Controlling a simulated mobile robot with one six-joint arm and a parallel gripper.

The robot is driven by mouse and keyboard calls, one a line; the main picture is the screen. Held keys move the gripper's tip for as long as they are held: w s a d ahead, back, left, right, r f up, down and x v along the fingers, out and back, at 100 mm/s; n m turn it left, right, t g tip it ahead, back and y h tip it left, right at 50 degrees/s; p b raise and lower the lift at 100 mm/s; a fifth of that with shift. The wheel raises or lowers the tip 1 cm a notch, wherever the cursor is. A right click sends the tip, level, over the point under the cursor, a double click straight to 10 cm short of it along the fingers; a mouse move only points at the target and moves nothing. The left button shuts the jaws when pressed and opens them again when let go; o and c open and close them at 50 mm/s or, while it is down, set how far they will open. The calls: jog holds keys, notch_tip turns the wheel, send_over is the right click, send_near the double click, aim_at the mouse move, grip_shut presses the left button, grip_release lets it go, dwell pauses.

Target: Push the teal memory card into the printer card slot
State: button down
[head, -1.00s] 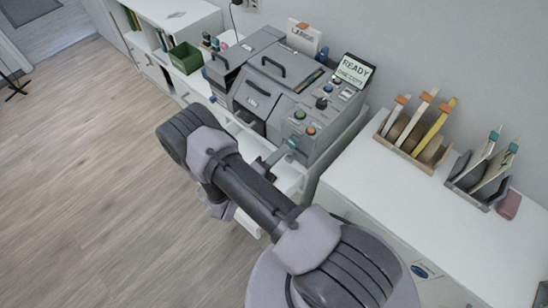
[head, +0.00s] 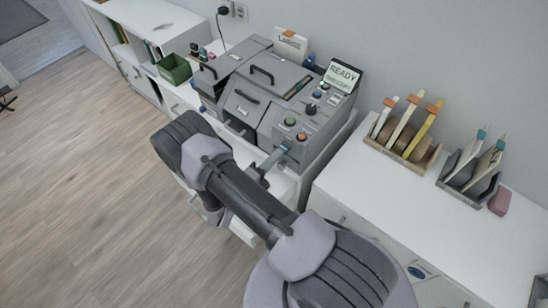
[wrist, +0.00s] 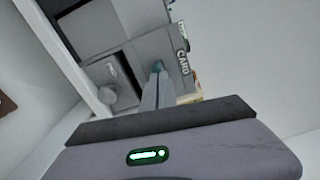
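The grey printer (head: 258,112) stands on the white shelf desk, with a "READY" sign on top. My gripper (head: 274,160) is at the printer's front right side, below its green and orange buttons. In the wrist view my gripper (wrist: 157,80) has its fingers together on the small teal memory card (wrist: 157,66). Only a bit of teal shows at the fingertips. The slot opening is hidden behind the fingers and card. I cannot tell whether the card touches or enters it.
A wooden rack (head: 402,148) with upright cards and a grey rack (head: 468,180) stand on the white cabinet (head: 380,200) at right, beside a pink block (head: 499,201). A green bin (head: 174,69) is at left.

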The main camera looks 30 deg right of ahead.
jog(key=p+v, duration=0.2)
jog(key=v, duration=1.8)
jog(key=s+r+n+y+b, duration=0.1)
jog(key=s+r+n+y, duration=0.2)
jog(key=r+n+y, duration=0.3)
jog(key=s+d+r+n+y+b, duration=0.1)
jog(key=s+r+n+y, duration=0.3)
jog(key=r+n, duration=0.9)
jog(key=s+r+n+y+b, duration=0.2)
jog(key=s+r+n+y, duration=0.1)
jog(key=r+n+y, duration=0.6)
notch_tip(320, 180, up, 4)
jog(key=shift+s+d+f+n, duration=0.2)
jog(key=shift+s+d+n, duration=0.15)
jog(key=shift+n, duration=0.15)
